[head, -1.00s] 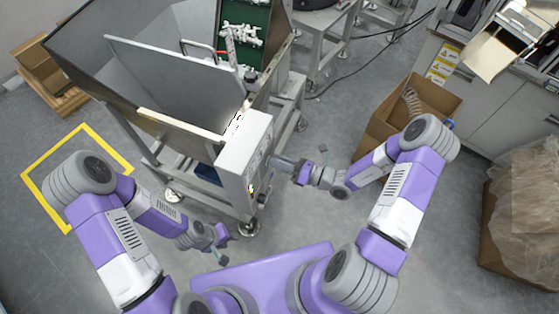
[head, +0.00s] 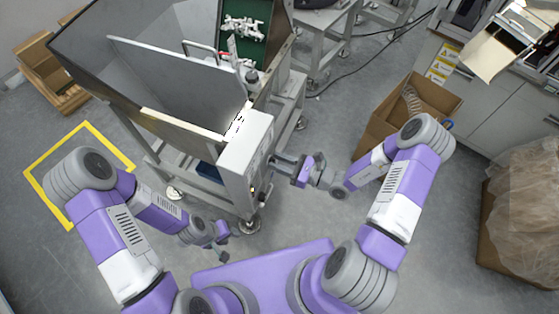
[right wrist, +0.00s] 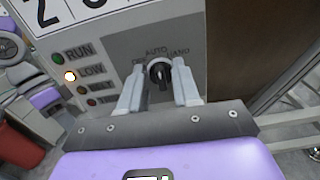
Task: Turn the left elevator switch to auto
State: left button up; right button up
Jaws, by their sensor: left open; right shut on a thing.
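The elevator control box (head: 244,148) stands at the front corner of the metal hopper machine. In the right wrist view, its panel carries a black rotary switch (right wrist: 160,72) under the labels OFF, AUTO and HAND, partly hidden. My right gripper (right wrist: 158,88) is shut on this switch, one finger on each side of the knob. The knob looks roughly upright, near AUTO, but its exact setting is hard to read. In the head view my right gripper (head: 276,160) reaches the box's right face. My left gripper (head: 223,240) is open and empty, low over the floor, left of my base.
The panel has a column of lamps; the LOW lamp (right wrist: 69,76) is lit. Yellow floor tape (head: 50,157) lies left. Floor between the machine and my base is clear.

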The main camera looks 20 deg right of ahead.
jog(key=shift+n, duration=0.3)
jog(key=o, duration=1)
jog(key=shift+o, duration=0.2)
jog(key=shift+s+d, duration=0.1)
jog(key=v, duration=0.7)
jog(key=shift+p, duration=0.4)
jog(key=shift+s+d, duration=0.1)
jog(key=shift+d, duration=0.05)
